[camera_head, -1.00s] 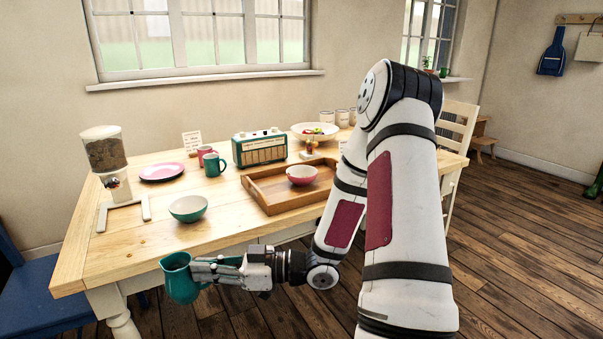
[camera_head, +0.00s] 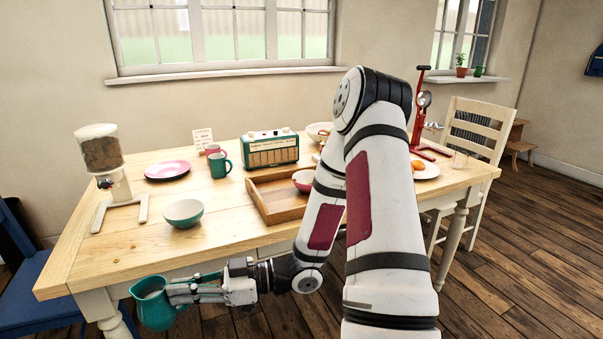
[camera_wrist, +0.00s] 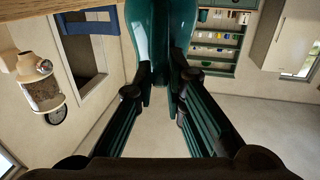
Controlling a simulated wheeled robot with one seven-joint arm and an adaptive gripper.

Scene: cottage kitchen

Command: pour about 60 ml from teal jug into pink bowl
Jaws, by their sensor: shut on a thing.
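The teal jug (camera_head: 154,303) is held upright in my gripper (camera_head: 187,290), in front of the table's near edge at the lower left. It looks slightly below the tabletop's height. In the wrist view my gripper (camera_wrist: 160,92) is shut on the jug's handle side, and the jug (camera_wrist: 160,40) fills the top middle. The pink bowl (camera_head: 303,181) sits in the wooden tray, to the right of the jug and farther back. My arm hides its right part. What the jug holds is hard to make out.
The wooden tray (camera_head: 270,210) lies mid-table. A green bowl (camera_head: 184,213) stands between it and the cereal dispenser (camera_head: 100,155). Behind are a pink plate (camera_head: 168,170), a teal mug (camera_head: 220,165) and a radio (camera_head: 272,149). The table's front left (camera_head: 110,255) is clear.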

